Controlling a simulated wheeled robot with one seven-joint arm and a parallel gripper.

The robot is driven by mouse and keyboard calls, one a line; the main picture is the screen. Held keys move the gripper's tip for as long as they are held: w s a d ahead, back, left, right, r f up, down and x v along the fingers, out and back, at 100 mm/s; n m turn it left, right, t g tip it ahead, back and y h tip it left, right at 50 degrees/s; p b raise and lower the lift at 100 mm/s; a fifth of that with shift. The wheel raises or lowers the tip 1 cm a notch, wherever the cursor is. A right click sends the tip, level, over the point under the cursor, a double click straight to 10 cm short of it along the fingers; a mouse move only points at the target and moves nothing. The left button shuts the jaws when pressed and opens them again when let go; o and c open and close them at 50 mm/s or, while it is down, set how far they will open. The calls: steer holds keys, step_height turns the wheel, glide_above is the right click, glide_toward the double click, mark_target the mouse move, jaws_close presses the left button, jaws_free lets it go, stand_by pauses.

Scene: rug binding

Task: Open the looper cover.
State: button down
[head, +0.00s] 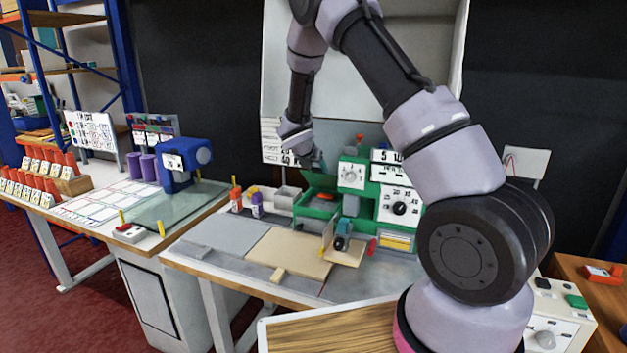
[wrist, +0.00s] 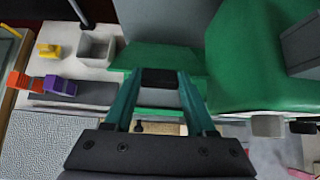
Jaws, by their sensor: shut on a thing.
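The green machine (head: 385,207) stands at the back of the middle bench, with a dial and number panels on its front. A flat green panel, which looks like the looper cover (wrist: 192,60), lies ahead of my fingers in the wrist view. My gripper (wrist: 160,78) has its teal fingers on either side of a dark block, apparently the cover's handle (wrist: 160,77), and is shut on it. In the head view my gripper (head: 318,163) is at the machine's left end, above a green recess with a red-orange part (head: 325,196). How far the cover stands open is unclear.
A beige board (head: 290,254) and a small blue-and-black device (head: 342,236) lie in front. My arm hides the machine's right side.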

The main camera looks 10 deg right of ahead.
steer(key=w+d+r, duration=0.4)
steer(key=w+r, duration=0.1)
steer(key=w, duration=0.1)
steer(key=shift+w+d, duration=0.15)
stand_by(0.3)
steer(key=shift+c, duration=1.1)
jaws_free()
steer(key=shift+f, duration=0.1)
step_height(320, 180, up, 8)
glide_above(322, 177)
steer(key=s+a, duration=0.3)
steer(key=shift+s+f, duration=0.15)
steer(key=shift+s, duration=0.05)
